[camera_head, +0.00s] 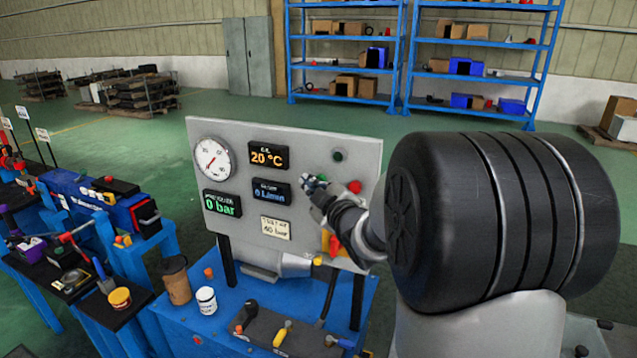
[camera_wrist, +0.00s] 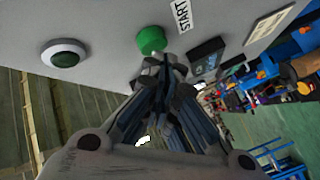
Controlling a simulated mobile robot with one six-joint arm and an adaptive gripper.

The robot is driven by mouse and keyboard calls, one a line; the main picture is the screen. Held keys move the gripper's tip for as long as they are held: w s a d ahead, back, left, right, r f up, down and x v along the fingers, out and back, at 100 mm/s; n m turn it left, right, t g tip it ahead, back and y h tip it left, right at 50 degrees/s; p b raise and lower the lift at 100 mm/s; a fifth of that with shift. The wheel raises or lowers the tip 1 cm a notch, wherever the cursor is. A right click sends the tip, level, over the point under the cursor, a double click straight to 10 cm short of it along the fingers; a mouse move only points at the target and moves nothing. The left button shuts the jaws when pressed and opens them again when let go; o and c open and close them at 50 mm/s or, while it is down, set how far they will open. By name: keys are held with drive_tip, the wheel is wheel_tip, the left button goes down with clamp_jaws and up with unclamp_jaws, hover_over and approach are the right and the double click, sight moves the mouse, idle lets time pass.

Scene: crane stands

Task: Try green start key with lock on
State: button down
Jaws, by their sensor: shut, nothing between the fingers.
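The green start key (camera_wrist: 151,40) stands out from the grey panel (camera_head: 230,135), beside a START label (camera_wrist: 182,14) in the wrist view. In the head view the key is hidden by my gripper (camera_head: 314,184). My gripper (camera_wrist: 160,64) is shut and empty, its tips right at the key; I cannot tell whether they touch it. A dark green lamp with a white rim (camera_wrist: 64,55) looks unlit; it also shows in the head view (camera_head: 339,155). A red button (camera_head: 354,187) is right of my gripper. Red and yellow parts (camera_head: 331,243) sit below; I cannot make out a lock.
The panel carries a dial gauge (camera_head: 213,157) and displays reading 20 °C (camera_head: 268,156) and 0 bar (camera_head: 222,204). Below, the blue bench (camera_head: 225,330) holds a brown jar (camera_head: 175,281), a white pot (camera_head: 206,300) and a dark block with handles (camera_head: 285,332).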

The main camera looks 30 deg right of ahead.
drive_tip(key=shift+w+d, duration=0.3)
drive_tip(key=shift+d, duration=0.05)
idle(0.6)
drive_tip(key=shift+s+a+b, duration=0.6)
drive_tip(key=shift+a+b, duration=0.05)
drive_tip(key=shift+a, duration=0.05)
drive_tip(key=shift+s+a+b, duration=0.65)
drive_tip(key=shift+s+a, duration=0.1)
drive_tip(key=shift+a, duration=0.25)
drive_tip(key=shift+s+a+b, duration=0.6)
drive_tip(key=shift+s+a, duration=0.15)
drive_tip(key=shift+a, duration=0.25)
